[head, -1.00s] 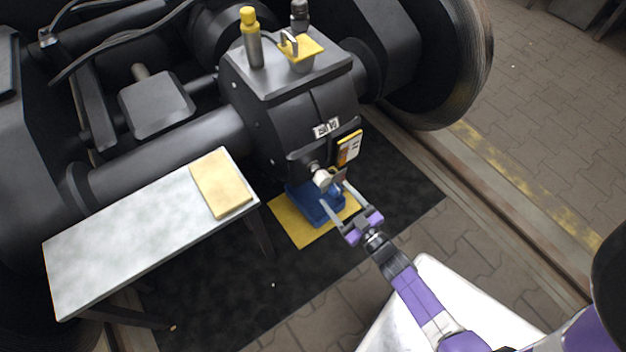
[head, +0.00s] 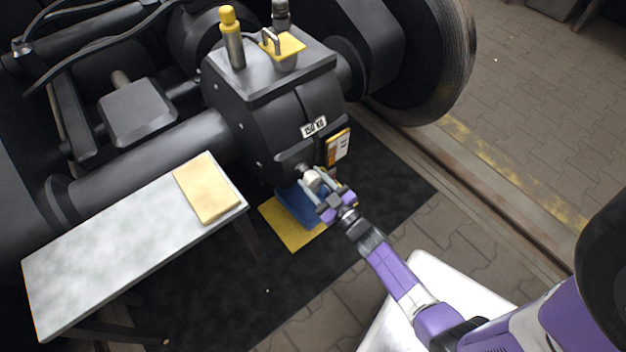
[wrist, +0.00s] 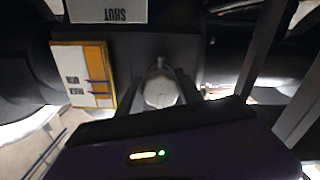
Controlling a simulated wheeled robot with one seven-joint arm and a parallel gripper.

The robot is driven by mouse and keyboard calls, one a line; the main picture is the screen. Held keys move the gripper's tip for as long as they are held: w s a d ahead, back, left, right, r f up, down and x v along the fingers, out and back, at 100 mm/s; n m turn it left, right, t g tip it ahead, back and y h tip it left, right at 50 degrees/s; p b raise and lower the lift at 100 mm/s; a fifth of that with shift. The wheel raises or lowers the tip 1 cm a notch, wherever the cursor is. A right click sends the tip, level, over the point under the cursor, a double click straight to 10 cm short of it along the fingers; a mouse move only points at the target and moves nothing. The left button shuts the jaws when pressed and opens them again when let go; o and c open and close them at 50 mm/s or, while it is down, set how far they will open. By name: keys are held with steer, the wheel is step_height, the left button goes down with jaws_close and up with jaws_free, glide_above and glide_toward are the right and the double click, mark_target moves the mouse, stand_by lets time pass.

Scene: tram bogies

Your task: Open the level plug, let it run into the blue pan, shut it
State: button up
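The level plug (head: 311,179) is a pale knob low on the front of the dark gearbox (head: 265,110). It shows in the middle of the wrist view (wrist: 161,88). My gripper (head: 318,180) is at the plug, its fingers on either side of it. The fingers look spread about as wide as before; contact with the plug is unclear. The blue pan (head: 292,207) sits below the plug on a yellow mat (head: 293,238), partly hidden by my gripper. No running liquid can be made out.
A yellow and white label (head: 338,147) and a small white plate (head: 314,126) are above the plug. A grey bench (head: 110,250) with a tan pad (head: 207,188) stands at left. A wheel (head: 425,65) and rail are at right.

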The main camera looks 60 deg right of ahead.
steer(key=c, duration=0.8)
